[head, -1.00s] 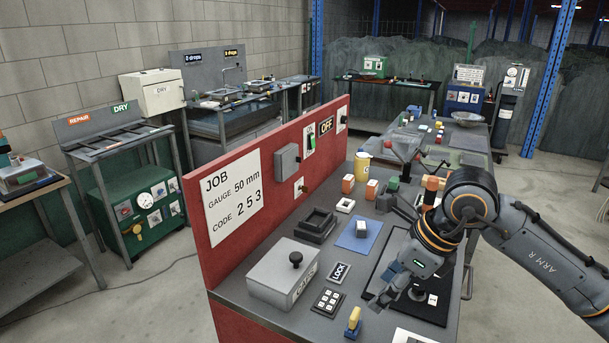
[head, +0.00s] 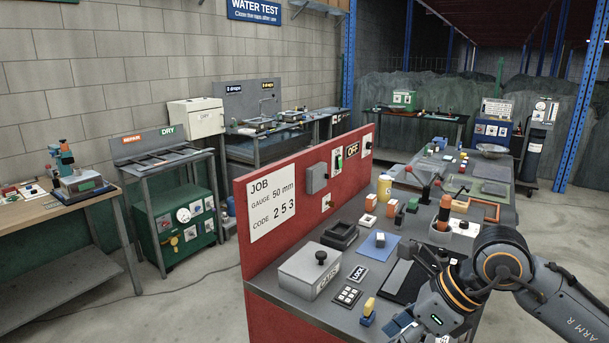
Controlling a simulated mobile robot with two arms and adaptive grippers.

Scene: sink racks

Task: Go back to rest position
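My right arm, marked ARM R, comes in from the right over the front of the workbench (head: 262,282). Its gripper (head: 398,328) is low in the view, near the yellow and blue block (head: 368,312). The fingers are dark and partly cut by the bottom edge, so I cannot tell how far apart they are. I see nothing held in them. My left arm and gripper are not in view.
The bench carries a grey box with a black knob (head: 311,271), a keypad (head: 347,295), a blue mat (head: 381,245) and a black tray (head: 340,236). A red panel (head: 258,196) rises along its left edge.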

